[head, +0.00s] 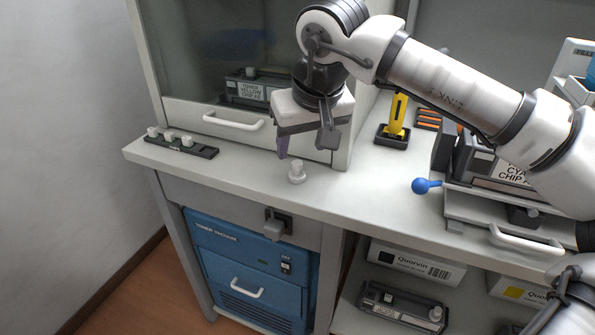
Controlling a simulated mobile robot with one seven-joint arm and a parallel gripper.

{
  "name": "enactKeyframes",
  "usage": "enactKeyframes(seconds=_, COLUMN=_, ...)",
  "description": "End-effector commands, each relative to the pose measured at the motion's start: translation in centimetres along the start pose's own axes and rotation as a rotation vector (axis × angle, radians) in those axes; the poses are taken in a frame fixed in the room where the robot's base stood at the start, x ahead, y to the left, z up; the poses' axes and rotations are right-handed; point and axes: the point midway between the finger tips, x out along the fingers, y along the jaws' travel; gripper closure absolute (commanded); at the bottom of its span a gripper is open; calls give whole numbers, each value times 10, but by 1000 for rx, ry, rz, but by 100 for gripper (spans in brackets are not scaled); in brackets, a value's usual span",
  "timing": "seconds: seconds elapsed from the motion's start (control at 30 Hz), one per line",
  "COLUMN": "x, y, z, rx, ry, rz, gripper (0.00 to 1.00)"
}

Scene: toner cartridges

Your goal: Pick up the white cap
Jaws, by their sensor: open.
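A white cap (297,172) stands upright on the light counter, near its front edge and in front of the glass-fronted cabinet. My gripper (282,147) hangs just above and slightly left of the cap, pointing down. It is open, with nothing visible between its fingers; one dark finger shows clearly and the other is mostly hidden. The gripper and the cap look apart. More white caps (169,136) sit in a dark rack at the left end of the counter.
The cabinet (225,122) with its handle stands right behind the gripper. A yellow tool (397,118) in a black holder, a blue ball knob (420,186) and a cyan toner unit (495,160) are to the right. The counter around the cap is clear.

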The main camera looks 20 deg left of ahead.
Motion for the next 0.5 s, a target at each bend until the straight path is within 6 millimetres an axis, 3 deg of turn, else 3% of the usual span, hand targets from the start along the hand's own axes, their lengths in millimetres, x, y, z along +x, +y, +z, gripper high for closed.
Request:
enactKeyframes(seconds=0.23, x=20, y=-1, z=1, rx=0, ry=-1, rz=-2, gripper=46)
enactKeyframes(seconds=0.5, x=57, y=-3, z=4, rx=0, ry=-1, rz=-3, gripper=46)
